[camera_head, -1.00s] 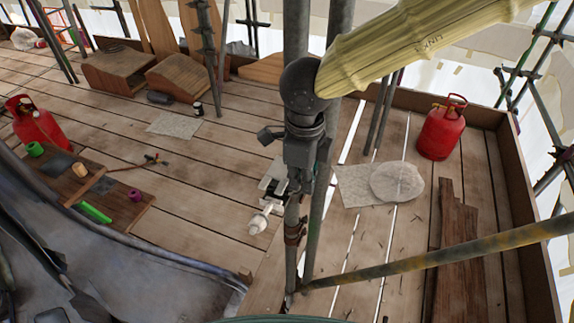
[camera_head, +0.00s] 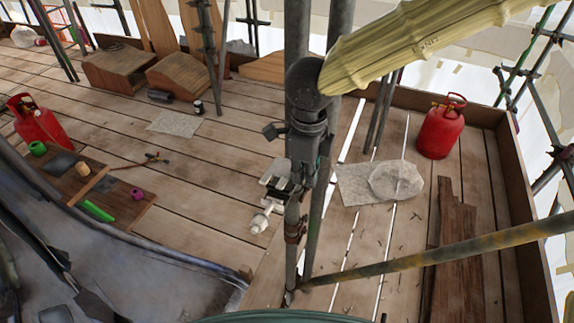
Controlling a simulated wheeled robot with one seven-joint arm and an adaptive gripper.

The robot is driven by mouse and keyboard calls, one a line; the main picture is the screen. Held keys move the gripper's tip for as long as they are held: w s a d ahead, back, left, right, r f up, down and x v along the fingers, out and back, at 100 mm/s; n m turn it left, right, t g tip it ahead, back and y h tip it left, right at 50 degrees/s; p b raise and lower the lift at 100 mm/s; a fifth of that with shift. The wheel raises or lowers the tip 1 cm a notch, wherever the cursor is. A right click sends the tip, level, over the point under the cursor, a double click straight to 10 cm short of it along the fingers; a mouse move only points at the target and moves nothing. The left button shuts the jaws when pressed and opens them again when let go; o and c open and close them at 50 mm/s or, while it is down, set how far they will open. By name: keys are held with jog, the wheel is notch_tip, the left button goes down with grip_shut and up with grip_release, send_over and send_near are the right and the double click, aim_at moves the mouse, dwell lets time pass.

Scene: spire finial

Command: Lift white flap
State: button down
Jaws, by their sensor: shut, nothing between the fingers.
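My gripper (camera_head: 274,190) hangs below my dark wrist, in front of the upright scaffold poles. Its fingers are small in this view and look shut, with nothing seen between them. A small white piece (camera_head: 260,222) shows just below it; I cannot tell whether it belongs to the gripper. White sheeting (camera_head: 468,48) hangs behind the scaffold at the upper right, far from the gripper. I cannot make out a separate white flap in it. A whitish rounded sheet (camera_head: 397,181) lies on the deck, right of the poles, partly over a pale grey square (camera_head: 352,186).
Upright poles (camera_head: 293,235) and a slanting rusty pole (camera_head: 450,250) stand close to my arm. A red gas cylinder (camera_head: 441,130) is at right, another (camera_head: 40,122) at left. A board with tools (camera_head: 100,190) lies at left. Deck planks (camera_head: 220,160) between are largely clear.

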jog(key=shift+w+d+r+p, duration=0.2)
jog(key=shift+w+p, duration=0.25)
jog(key=shift+w+d+r+p, duration=0.2)
jog(key=shift+w+p, duration=0.25)
dwell(0.4)
jog(key=shift+w+d+f, duration=0.2)
jog(key=shift+w+f, duration=0.05)
jog(key=shift+w, duration=0.05)
dwell(0.3)
jog(key=shift+w+p, duration=0.35)
jog(key=shift+p, duration=0.1)
jog(key=shift+w+d+p, duration=0.2)
jog(key=shift+w+p, duration=0.25)
jog(key=shift+w, duration=0.05)
jog(key=shift+r, duration=0.25)
jog(key=shift+w+r+p, duration=0.25)
jog(key=shift+w+p, duration=0.05)
jog(key=shift+p, duration=0.15)
jog(key=shift+w+a+r, duration=0.1)
jog(key=shift+w+r, duration=0.05)
jog(key=shift+r, duration=0.05)
jog(key=shift+w+d, duration=0.3)
jog(key=shift+w, duration=0.2)
dwell(0.4)
